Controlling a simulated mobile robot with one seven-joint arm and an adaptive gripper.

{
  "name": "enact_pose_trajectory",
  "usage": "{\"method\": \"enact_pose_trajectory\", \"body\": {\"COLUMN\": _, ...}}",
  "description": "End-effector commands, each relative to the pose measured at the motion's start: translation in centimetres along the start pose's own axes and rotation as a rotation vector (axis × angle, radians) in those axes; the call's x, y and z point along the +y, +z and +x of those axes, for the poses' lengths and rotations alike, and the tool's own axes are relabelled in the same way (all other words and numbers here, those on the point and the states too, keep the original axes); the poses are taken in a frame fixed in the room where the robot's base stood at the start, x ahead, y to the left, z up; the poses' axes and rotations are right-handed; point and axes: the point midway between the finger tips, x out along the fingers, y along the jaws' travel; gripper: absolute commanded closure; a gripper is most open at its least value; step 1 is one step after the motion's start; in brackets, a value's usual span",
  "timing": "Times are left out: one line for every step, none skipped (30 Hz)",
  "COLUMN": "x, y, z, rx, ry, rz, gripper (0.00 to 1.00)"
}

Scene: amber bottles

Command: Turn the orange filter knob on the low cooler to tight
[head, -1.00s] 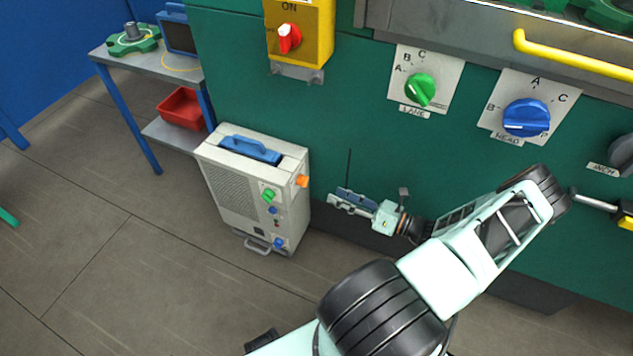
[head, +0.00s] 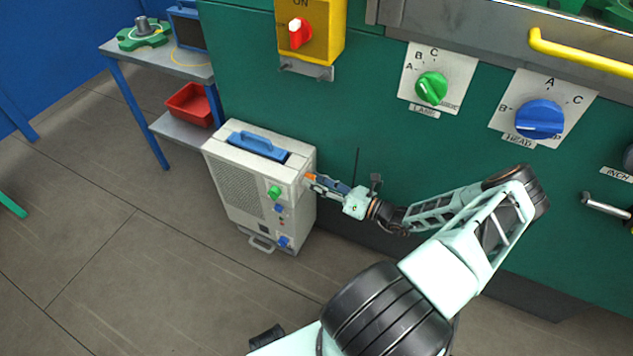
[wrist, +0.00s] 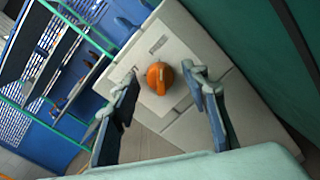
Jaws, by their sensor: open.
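The low cooler (head: 240,190) is a pale grey box standing on the floor against the green machine. Its orange filter knob (wrist: 160,78) is on its right side face, on a pale plate with small marks too small to read. In the head view only a bit of the orange knob (head: 310,177) shows, partly hidden by my gripper (head: 318,182). In the wrist view my gripper (wrist: 162,92) is open, one finger on each side of the knob. I cannot tell whether either touches.
The cooler's front has a green knob (head: 274,192) and blue knobs, and a blue handle (head: 257,146) tops it. The green machine panel (head: 370,130) stands close behind my arm. A side table with a red bin (head: 190,104) is at left. Floor in front is clear.

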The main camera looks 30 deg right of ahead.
Motion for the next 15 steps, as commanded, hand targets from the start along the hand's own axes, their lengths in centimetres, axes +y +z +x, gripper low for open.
{"method": "enact_pose_trajectory", "body": {"x": 0.01, "y": 0.00, "z": 0.01, "rx": 0.000, "ry": 0.000, "rz": 0.000, "gripper": 0.58}}
{"method": "enact_pose_trajectory", "body": {"x": 0.01, "y": 0.00, "z": 0.01, "rx": 0.000, "ry": 0.000, "rz": 0.000, "gripper": 0.58}}
{"method": "enact_pose_trajectory", "body": {"x": 0.02, "y": 0.00, "z": 0.01, "rx": 0.000, "ry": 0.000, "rz": 0.000, "gripper": 0.58}}
{"method": "enact_pose_trajectory", "body": {"x": 0.02, "y": 0.00, "z": 0.00, "rx": 0.000, "ry": 0.000, "rz": 0.000, "gripper": 0.58}}
{"method": "enact_pose_trajectory", "body": {"x": 0.02, "y": 0.00, "z": 0.00, "rx": 0.000, "ry": 0.000, "rz": 0.000, "gripper": 0.59}}
{"method": "enact_pose_trajectory", "body": {"x": 0.02, "y": 0.00, "z": 0.00, "rx": 0.000, "ry": 0.000, "rz": 0.000, "gripper": 0.64}}
{"method": "enact_pose_trajectory", "body": {"x": 0.02, "y": 0.00, "z": -0.01, "rx": 0.000, "ry": 0.000, "rz": 0.000, "gripper": 0.67}}
{"method": "enact_pose_trajectory", "body": {"x": 0.02, "y": 0.00, "z": -0.01, "rx": 0.000, "ry": 0.000, "rz": 0.000, "gripper": 0.70}}
{"method": "enact_pose_trajectory", "body": {"x": 0.02, "y": 0.00, "z": -0.02, "rx": 0.000, "ry": 0.000, "rz": 0.000, "gripper": 0.75}}
{"method": "enact_pose_trajectory", "body": {"x": 0.02, "y": 0.00, "z": -0.02, "rx": 0.000, "ry": 0.000, "rz": 0.000, "gripper": 0.78}}
{"method": "enact_pose_trajectory", "body": {"x": 0.02, "y": 0.00, "z": -0.02, "rx": 0.000, "ry": 0.000, "rz": 0.000, "gripper": 0.81}}
{"method": "enact_pose_trajectory", "body": {"x": 0.02, "y": 0.00, "z": -0.02, "rx": 0.000, "ry": 0.000, "rz": 0.000, "gripper": 0.86}}
{"method": "enact_pose_trajectory", "body": {"x": 0.01, "y": 0.00, "z": -0.02, "rx": 0.000, "ry": 0.000, "rz": 0.000, "gripper": 0.89}}
{"method": "enact_pose_trajectory", "body": {"x": 0.01, "y": 0.00, "z": -0.03, "rx": 0.000, "ry": 0.000, "rz": 0.000, "gripper": 0.92}}
{"method": "enact_pose_trajectory", "body": {"x": 0.01, "y": 0.00, "z": -0.03, "rx": 0.000, "ry": 0.000, "rz": 0.000, "gripper": 0.97}}
